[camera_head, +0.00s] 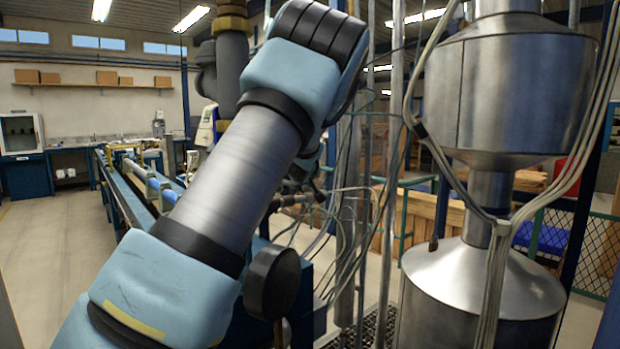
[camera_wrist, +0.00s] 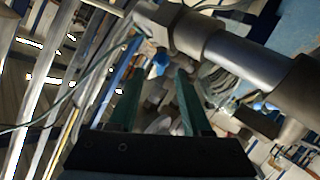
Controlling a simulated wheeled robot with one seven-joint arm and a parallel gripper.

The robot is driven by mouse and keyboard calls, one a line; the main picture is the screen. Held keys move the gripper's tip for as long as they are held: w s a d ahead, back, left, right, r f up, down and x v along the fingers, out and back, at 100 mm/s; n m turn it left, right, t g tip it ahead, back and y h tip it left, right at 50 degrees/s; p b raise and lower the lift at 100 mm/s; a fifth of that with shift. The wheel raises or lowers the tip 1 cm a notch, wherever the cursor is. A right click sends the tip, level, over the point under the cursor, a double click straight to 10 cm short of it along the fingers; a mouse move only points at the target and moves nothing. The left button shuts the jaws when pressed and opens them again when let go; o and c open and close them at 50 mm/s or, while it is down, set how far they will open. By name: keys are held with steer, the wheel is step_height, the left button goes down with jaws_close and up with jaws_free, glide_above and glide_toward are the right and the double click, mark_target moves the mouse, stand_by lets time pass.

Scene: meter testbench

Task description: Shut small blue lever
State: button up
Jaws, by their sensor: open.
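In the wrist view, a small blue piece (camera_wrist: 161,58) that looks like the small blue lever sits on the underside of a metal pipe fitting (camera_wrist: 165,20). It lies just beyond my gripper (camera_wrist: 158,76), roughly between the two green fingertips in the picture. The fingers are apart, with nothing held between them. I cannot tell whether the fingertips touch the lever. Another small blue piece (camera_wrist: 260,105) shows beside the dark pipe to the right. In the head view my arm covers the gripper, and I cannot make out the lever there.
A large steel vessel (camera_head: 515,90) with hanging cables stands at the right in the head view. Thin vertical pipes (camera_head: 393,150) rise beside my arm. A blue bench (camera_head: 122,190) runs along the left, with open floor (camera_head: 45,250) beyond. A thick pipe (camera_wrist: 245,60) crosses the wrist view.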

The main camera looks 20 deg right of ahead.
steer(key=shift+p+x, duration=0.95)
steer(key=shift+x, duration=1.95)
steer(key=shift+a, duration=0.15)
jaws_close()
